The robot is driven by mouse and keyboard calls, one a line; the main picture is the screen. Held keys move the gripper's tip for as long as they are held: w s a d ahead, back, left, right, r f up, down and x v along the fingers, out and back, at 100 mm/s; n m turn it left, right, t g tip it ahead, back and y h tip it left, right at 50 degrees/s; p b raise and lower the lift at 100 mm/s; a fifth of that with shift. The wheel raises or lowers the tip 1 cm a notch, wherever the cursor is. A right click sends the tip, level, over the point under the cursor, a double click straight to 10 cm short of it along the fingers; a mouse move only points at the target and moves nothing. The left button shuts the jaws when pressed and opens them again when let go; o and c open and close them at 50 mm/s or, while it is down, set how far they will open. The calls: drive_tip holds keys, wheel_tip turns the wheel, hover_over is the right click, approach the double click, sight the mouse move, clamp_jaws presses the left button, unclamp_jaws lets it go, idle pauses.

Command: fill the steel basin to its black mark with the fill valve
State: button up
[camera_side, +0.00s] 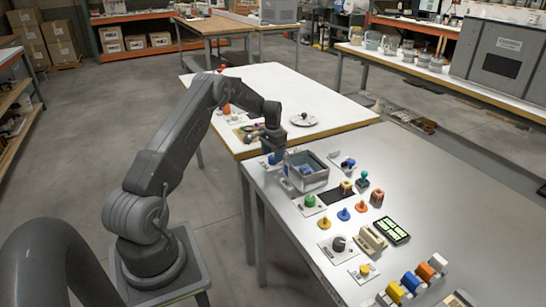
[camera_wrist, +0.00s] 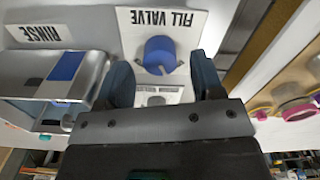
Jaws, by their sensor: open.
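Something blue shows inside, but I cannot make out the water level or the black mark. The fill valve (camera_wrist: 160,52) is a blue knob on a white plate labelled FILL VALVE, just left of the basin in the side view. My gripper (camera_wrist: 164,78) is open, pointing down at the valve. The knob appears between the two fingers in the wrist view, with gaps on both sides; contact is not visible.
Green (camera_side: 310,201), blue and orange knobs, small blocks and a green-lit panel (camera_side: 391,231) stand close by on the grey table. A white-topped table (camera_side: 285,95) adjoins behind. The right of the grey table is clear.

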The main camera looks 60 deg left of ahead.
sight(273, 157)
drive_tip(key=shift+f, duration=0.7)
drive_tip(key=shift+c, duration=0.3)
drive_tip(key=c, duration=0.9)
drive_tip(key=shift+o, duration=0.2)
drive_tip(key=shift+n, duration=2.1)
drive_tip(key=o, duration=0.9)
wheel_tip(273, 157, up, 14)
drive_tip(key=shift+f, duration=0.1)
